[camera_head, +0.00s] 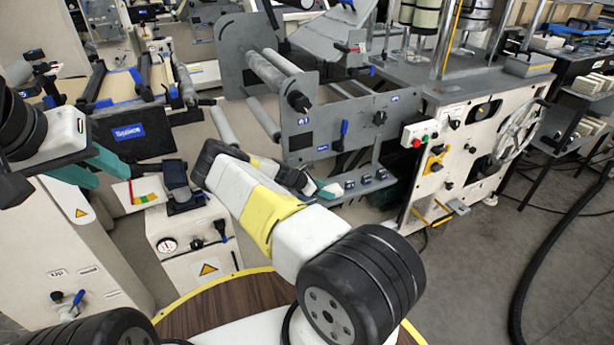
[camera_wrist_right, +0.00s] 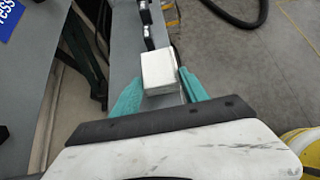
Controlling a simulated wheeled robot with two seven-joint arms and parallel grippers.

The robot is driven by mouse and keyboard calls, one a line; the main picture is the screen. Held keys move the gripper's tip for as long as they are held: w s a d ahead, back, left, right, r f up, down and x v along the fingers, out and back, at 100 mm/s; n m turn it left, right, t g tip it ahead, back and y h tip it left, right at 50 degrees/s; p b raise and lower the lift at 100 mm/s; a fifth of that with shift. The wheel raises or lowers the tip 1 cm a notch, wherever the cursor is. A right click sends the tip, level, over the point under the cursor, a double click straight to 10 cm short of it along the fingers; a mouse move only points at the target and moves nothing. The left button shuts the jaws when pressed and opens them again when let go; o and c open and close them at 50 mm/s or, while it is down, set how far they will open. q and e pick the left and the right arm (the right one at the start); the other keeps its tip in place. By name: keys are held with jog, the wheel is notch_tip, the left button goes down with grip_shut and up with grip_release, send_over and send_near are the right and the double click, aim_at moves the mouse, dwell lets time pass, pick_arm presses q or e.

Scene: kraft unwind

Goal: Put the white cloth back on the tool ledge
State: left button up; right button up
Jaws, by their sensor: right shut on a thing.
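The white cloth (camera_wrist_right: 158,70) is a small folded white block in the right wrist view, between the teal fingers of my right gripper (camera_wrist_right: 160,88). In the head view the right gripper (camera_head: 318,190) is at the near left end of the grey tool ledge (camera_head: 375,174), with the cloth (camera_head: 331,190) partly hidden. The ledge (camera_wrist_right: 126,38) also shows in the right wrist view, behind and beneath the cloth; I cannot tell whether they touch. My left gripper (camera_head: 104,170) is at the left of the head view, its teal fingers apart and empty.
Several small dark items (camera_head: 366,180) stand along the ledge, just beyond the cloth. A grey side plate (camera_head: 335,120) with rollers rises behind the ledge. A cream machine cabinet (camera_head: 470,140) with buttons and a handwheel stands right. A black hose (camera_head: 530,280) lies on open floor.

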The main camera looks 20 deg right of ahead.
jog(key=shift+f, duration=0.9)
jog(key=o, duration=1.5)
jog(key=shift+c, duration=0.2)
jog(key=shift+r, duration=0.1)
